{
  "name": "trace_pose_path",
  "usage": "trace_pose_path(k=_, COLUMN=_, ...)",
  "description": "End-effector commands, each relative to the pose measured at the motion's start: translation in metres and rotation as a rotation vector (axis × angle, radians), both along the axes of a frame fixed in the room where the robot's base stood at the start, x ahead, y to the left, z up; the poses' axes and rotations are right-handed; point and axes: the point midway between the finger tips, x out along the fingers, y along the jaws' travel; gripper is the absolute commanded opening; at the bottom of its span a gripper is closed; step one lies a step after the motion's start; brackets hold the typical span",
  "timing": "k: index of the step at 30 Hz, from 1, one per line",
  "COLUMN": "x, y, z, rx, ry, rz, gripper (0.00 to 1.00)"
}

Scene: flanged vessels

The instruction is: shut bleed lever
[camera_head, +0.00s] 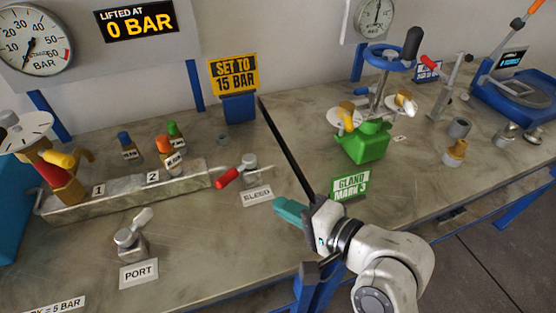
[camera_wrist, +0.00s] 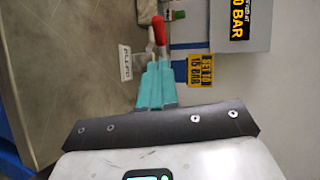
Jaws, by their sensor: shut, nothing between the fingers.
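The bleed lever (camera_head: 228,178) has a red grip that points left from a grey metal fitting (camera_head: 250,164) at the right end of a long trough. A white BLEED label (camera_head: 257,196) lies in front of it. My gripper (camera_head: 277,204) has teal fingers, shut and empty, just right of the label and apart from the lever. In the wrist view, the red grip (camera_wrist: 158,29) stands beyond my fingertips (camera_wrist: 157,66), and the label (camera_wrist: 125,62) lies to their left. The wrist view does not clearly show the gap between fingertips and lever.
The trough (camera_head: 130,191) runs left, with small capped bottles (camera_head: 165,149) behind it. A PORT fitting (camera_head: 130,238) stands in front. A green vessel (camera_head: 366,142) stands right. The bench between PORT and BLEED is clear.

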Motion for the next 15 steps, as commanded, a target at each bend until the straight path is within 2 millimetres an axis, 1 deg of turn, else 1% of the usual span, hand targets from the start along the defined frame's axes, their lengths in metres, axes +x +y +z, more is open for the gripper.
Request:
trace_pose_path(k=2, x=0.001, y=0.006, z=-0.001, rx=0.005, ry=0.003, rz=0.009, gripper=0.0)
trace_pose_path(k=5, x=0.01, y=0.013, z=-0.004, rx=0.004, ry=0.003, rz=0.007, gripper=0.0)
trace_pose_path(k=15, x=0.054, y=0.058, z=-0.02, rx=0.005, ry=0.002, rz=0.004, gripper=0.0)
